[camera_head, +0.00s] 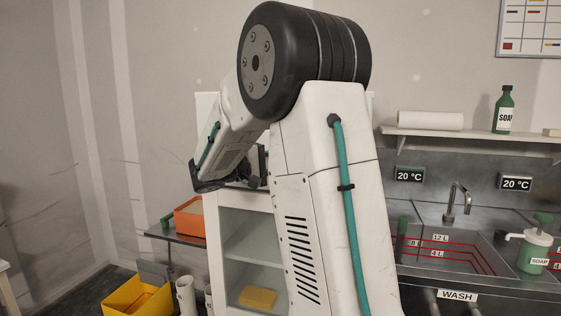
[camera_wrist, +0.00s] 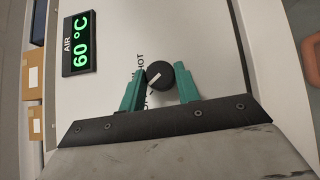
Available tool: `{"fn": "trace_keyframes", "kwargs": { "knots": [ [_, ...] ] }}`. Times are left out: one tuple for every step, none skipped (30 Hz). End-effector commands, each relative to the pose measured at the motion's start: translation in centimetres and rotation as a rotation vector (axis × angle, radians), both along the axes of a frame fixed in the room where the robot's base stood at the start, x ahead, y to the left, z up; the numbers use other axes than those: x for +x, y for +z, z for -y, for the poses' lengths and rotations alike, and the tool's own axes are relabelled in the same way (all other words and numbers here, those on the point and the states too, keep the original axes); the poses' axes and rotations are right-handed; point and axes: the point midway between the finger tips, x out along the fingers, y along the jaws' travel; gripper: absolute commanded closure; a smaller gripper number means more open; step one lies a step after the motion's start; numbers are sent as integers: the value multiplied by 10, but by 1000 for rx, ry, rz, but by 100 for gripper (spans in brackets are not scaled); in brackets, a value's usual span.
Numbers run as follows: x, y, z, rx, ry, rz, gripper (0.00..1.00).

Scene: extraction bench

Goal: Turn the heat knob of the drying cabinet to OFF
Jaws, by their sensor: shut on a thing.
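The heat knob (camera_wrist: 162,74) is a round black knob with a white pointer line, on the white panel of the drying cabinet (camera_wrist: 205,35). The line slants to the lower left in the wrist view. Printed letters beside it include HOT; the other label is partly hidden by a finger. My gripper (camera_wrist: 160,82) has its teal fingers on either side of the knob and is shut on it. The green display (camera_wrist: 80,44) reads AIR 60 °C. In the head view the cabinet (camera_head: 212,225) stands behind my arm, which hides the knob and much of the front.
A yellow block (camera_head: 257,297) lies inside the cabinet. An orange bin (camera_head: 190,218) sits on a side table at left, with a yellow crate (camera_head: 135,297) below. A steel sink (camera_head: 450,245) and soap dispenser (camera_head: 536,250) are at right.

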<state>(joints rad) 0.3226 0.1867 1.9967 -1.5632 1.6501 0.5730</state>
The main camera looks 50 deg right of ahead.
Motion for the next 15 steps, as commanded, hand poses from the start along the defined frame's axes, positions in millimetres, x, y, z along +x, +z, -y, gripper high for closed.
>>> {"fn": "trace_keyframes", "kwargs": {
  "knots": [
    [0,-2,0,-9,0,-26,91],
    [0,-2,0,-15,0,-41,91],
    [0,-2,0,-22,0,-59,91],
    [0,-2,0,-28,0,-70,91],
    [0,-2,0,-33,-1,-81,91],
    [0,-2,0,-37,-1,-93,91],
    [0,-2,0,-41,0,-102,91],
    [0,-2,0,-44,0,-111,91],
    [0,-2,0,-48,0,-120,91],
    [-1,-2,0,-51,0,-126,91],
    [-1,-3,0,-52,-1,-131,91],
    [-1,-3,0,-54,-1,-136,91],
    [-1,-3,0,-56,-1,-139,91],
    [-1,-3,0,-57,-1,-142,91],
    [-1,-3,0,-58,-1,-144,91]
  ]
}}
